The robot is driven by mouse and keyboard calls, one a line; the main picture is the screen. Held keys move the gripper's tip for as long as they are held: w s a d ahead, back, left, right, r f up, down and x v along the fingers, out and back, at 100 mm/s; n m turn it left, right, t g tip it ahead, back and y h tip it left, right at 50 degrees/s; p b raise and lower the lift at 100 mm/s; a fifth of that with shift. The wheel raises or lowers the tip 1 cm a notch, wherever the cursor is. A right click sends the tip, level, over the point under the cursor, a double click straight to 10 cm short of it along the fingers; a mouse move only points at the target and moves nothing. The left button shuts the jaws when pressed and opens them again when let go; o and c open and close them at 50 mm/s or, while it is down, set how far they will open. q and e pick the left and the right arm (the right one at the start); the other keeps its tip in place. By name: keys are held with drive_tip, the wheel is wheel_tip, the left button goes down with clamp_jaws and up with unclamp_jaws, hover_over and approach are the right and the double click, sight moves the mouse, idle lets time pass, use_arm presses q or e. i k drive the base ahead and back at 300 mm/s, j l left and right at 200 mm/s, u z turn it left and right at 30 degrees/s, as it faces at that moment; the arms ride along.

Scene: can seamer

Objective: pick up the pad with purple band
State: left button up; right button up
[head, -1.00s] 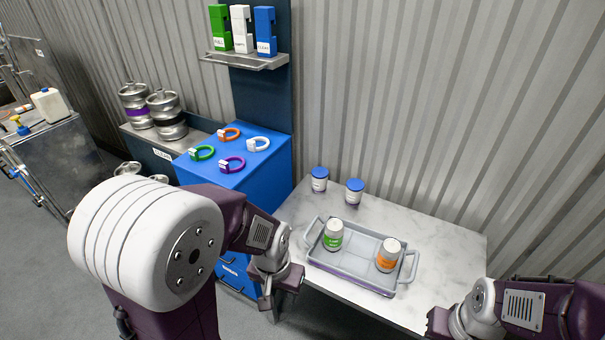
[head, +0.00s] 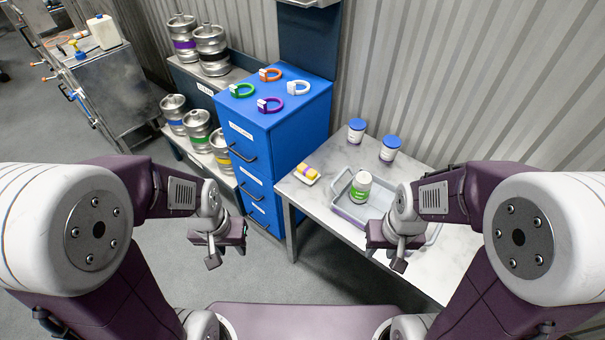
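Small yellow-orange pads (head: 307,173) lie in a small white dish at the left back of the marble-topped table, next to the blue cabinet. A pinkish or purple patch shows among them, but I cannot clearly make out a band. My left gripper (head: 213,260) hangs over the floor, left of the table and apart from the pads. My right gripper (head: 397,262) is over the table's front edge, in front of the tray. Neither gripper visibly holds anything. The finger gaps are too small to judge.
A grey tray (head: 341,207) on the table holds a green-labelled jar (head: 355,191); my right arm hides part of it. Two blue-lidded jars (head: 356,131) stand behind. The blue cabinet (head: 300,125) carries coloured rings, including a purple one (head: 270,104). Kegs (head: 211,48) stand at left.

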sight(305, 173)
drive_tip(key=z, duration=3.9)
drive_tip(key=u, duration=3.9)
drive_tip(key=i+u, duration=0.45)
drive_tip(key=i+l+u, duration=0.15)
drive_tip(key=i+u, duration=0.2)
drive_tip(key=u, duration=0.15)
